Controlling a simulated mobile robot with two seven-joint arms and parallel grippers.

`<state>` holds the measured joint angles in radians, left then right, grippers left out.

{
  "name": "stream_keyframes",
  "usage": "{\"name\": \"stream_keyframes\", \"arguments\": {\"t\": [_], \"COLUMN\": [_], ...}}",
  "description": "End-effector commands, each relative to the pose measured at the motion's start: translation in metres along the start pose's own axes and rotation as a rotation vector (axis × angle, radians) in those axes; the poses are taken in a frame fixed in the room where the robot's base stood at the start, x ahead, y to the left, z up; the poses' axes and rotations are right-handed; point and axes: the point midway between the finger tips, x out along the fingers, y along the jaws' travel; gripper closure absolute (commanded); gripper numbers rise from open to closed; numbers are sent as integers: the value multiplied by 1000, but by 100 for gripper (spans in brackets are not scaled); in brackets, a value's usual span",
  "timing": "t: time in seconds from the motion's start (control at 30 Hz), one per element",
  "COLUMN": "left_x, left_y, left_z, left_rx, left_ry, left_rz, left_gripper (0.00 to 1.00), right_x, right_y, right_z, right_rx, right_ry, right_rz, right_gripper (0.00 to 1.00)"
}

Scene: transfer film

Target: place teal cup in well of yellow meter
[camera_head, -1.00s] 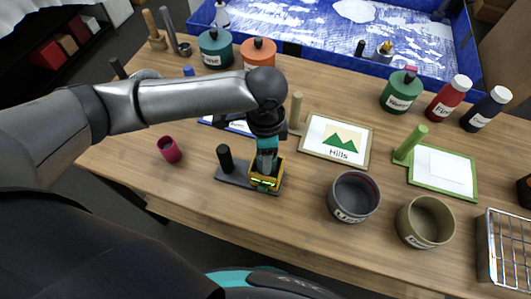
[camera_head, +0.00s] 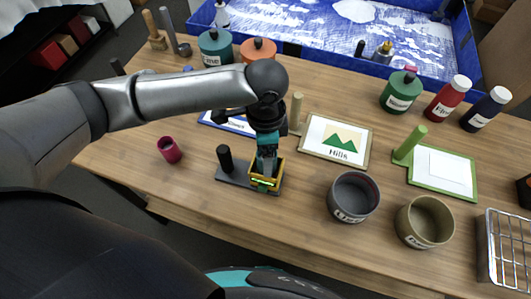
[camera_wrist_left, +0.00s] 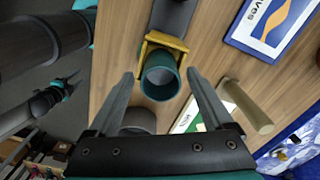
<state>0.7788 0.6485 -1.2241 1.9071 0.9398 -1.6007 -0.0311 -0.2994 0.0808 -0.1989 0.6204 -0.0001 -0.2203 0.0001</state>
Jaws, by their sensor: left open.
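The teal cup (camera_wrist_left: 160,84) sits in the square yellow meter (camera_wrist_left: 166,39), with the yellow frame around it in the left wrist view. I cannot tell how deep it is seated. In the head view the yellow meter (camera_head: 281,171) stands on a dark base with a black post, and my gripper mostly hides the cup. A green strip shows on the meter's front. My left gripper (camera_head: 267,172) is right above the meter. In the left wrist view its fingers (camera_wrist_left: 161,73) are spread on either side of the cup, with gaps.
A crimson cup (camera_head: 170,150) stands left of the meter. A grey pot (camera_head: 354,197) and an olive pot (camera_head: 425,222) stand to the right. The Hills card (camera_head: 336,138) lies behind. A wire rack (camera_head: 507,250) is at the right edge. Bare wood lies in front.

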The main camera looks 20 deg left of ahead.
Motion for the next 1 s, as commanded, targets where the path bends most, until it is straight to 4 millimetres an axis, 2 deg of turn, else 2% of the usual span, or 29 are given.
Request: {"name": "stream_keyframes", "arguments": {"t": [0.3, 0.5, 0.67, 1.0], "left_x": [-70, -99, -106, -107], "left_y": [-1, -1, 0, 0], "left_z": [-1, 0, 0, 0], "left_rx": [0, 0, 0, 0], "left_ry": [3, 2, 1, 0], "left_rz": [-5, -3, -1, -1], "left_gripper": [15, 15, 15, 15], "right_x": [-6, -8, -8, -8], "right_y": [0, 0, -1, -1], "right_z": [0, -1, -1, 0], "right_rx": [-1, -1, -2, -2], "right_ry": [0, 0, 0, 0], "right_rz": [-1, -1, -1, -1], "right_gripper": [50, 50, 50, 50]}}
